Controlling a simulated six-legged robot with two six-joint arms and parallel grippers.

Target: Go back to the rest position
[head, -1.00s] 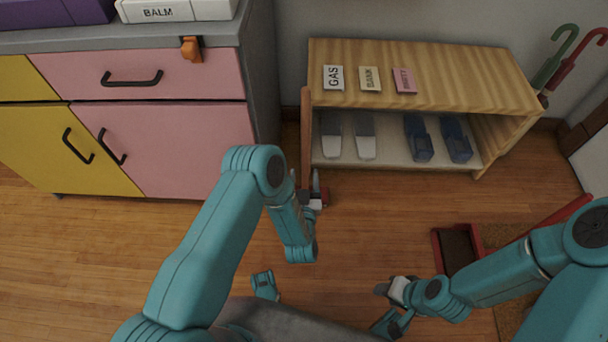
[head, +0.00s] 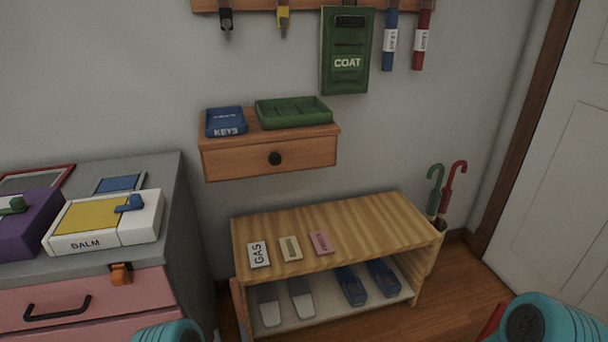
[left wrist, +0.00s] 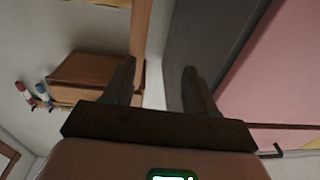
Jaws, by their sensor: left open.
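My left gripper (left wrist: 160,82) is open in the left wrist view, its two dark fingers apart with nothing between them. In the head view only a teal part of my left arm (head: 170,332) shows at the bottom edge, and I cannot make out its jaws there. A teal joint of my right arm (head: 545,322) shows at the bottom right, with its gripper out of the picture.
A wooden shoe bench (head: 375,225) holds three cards on top and shoes below. A pink-fronted cabinet (head: 125,300) stands left with a BALM box (head: 90,240). A wall drawer (head: 235,160) hangs above the bench. Umbrellas (head: 450,190) stand at right.

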